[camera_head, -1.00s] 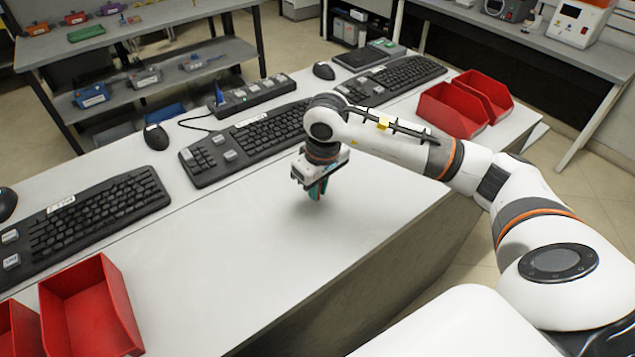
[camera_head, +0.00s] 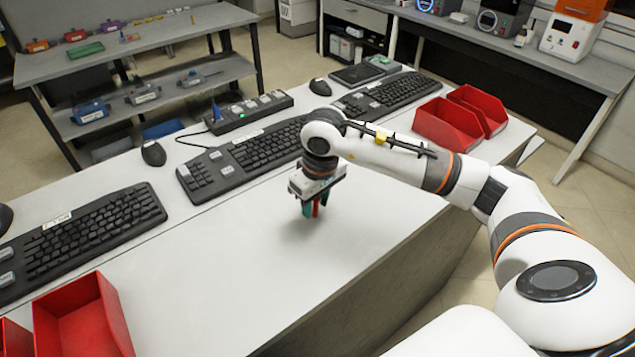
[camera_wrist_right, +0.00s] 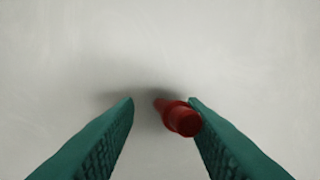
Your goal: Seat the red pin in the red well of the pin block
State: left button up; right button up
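The red pin (camera_wrist_right: 181,118) shows nearly end-on in the right wrist view, between my right gripper's green fingers (camera_wrist_right: 160,103) and close to the right-hand one. A wide gap separates it from the left-hand finger. I cannot tell whether it touches the right-hand finger. In the head view a bit of the red pin (camera_head: 316,208) shows between the fingertips of my right gripper (camera_head: 313,210), low over the white table. The right gripper is open. I cannot make out a pin block with a red well for certain. My left gripper is not in view.
A black strip (camera_head: 249,112) with pale squares, a green light and a blue piece lies behind the keyboards (camera_head: 262,150). Red bins stand at the right (camera_head: 447,122) and front left (camera_head: 82,320). A shelf (camera_head: 150,50) with small coloured items stands behind. The table's middle is clear.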

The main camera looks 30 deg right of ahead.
notch_tip(320, 180, up, 11)
jog(key=s+b, duration=0.1)
jog(key=b, duration=0.2)
jog(key=shift+s, duration=0.2)
jog(key=shift+o, duration=0.2)
jog(key=shift+w+d, duration=0.1)
